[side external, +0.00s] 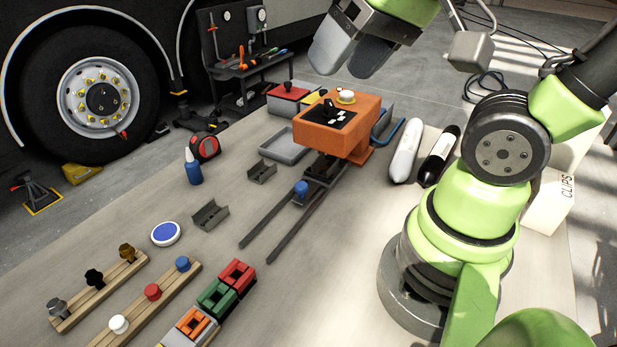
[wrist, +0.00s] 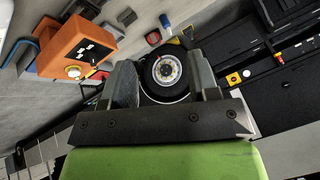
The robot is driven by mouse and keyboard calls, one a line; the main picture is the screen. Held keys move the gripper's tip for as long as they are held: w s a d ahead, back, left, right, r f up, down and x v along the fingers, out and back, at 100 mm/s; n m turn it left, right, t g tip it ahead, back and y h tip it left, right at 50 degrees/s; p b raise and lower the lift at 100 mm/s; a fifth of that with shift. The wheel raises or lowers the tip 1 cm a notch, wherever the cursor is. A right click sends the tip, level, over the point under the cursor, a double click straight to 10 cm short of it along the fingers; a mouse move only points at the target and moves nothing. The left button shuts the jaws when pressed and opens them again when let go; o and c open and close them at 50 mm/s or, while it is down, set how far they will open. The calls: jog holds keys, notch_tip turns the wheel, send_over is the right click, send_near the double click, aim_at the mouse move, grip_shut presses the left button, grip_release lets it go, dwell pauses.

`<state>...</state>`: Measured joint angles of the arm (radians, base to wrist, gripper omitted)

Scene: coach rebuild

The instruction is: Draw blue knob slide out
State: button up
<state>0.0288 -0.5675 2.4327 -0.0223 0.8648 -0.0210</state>
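A blue knob (side external: 301,187) stands on a dark slide (side external: 318,177) at the front of the orange box (side external: 343,137). Two dark rails (side external: 279,228) run from there toward the lower left. The orange box also shows at the upper left of the wrist view (wrist: 70,45); I cannot make out the slide's knob there. My gripper (side external: 345,68) is high above and behind the box, well apart from the knob. In the wrist view its two fingers (wrist: 163,78) are spread, with nothing between them.
Another blue knob (side external: 183,263) sits on a wooden strip with red and white ones. Coloured blocks (side external: 217,298), grey brackets (side external: 210,215), a blue bottle (side external: 193,168) and a tape measure (side external: 206,146) surround the rails. White and black cylinders (side external: 405,151) lie right of the box.

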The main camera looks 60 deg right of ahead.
jog(key=w+d+f+g+h, duration=0.1)
jog(key=w+d+f+g, duration=0.25)
jog(key=w+f, duration=0.4)
jog(key=n+g, duration=0.1)
jog(key=g, duration=0.2)
send_near(301, 185)
notch_tip(301, 185, down, 9)
jog(key=shift+s+f, duration=0.1)
jog(key=shift+s, duration=0.05)
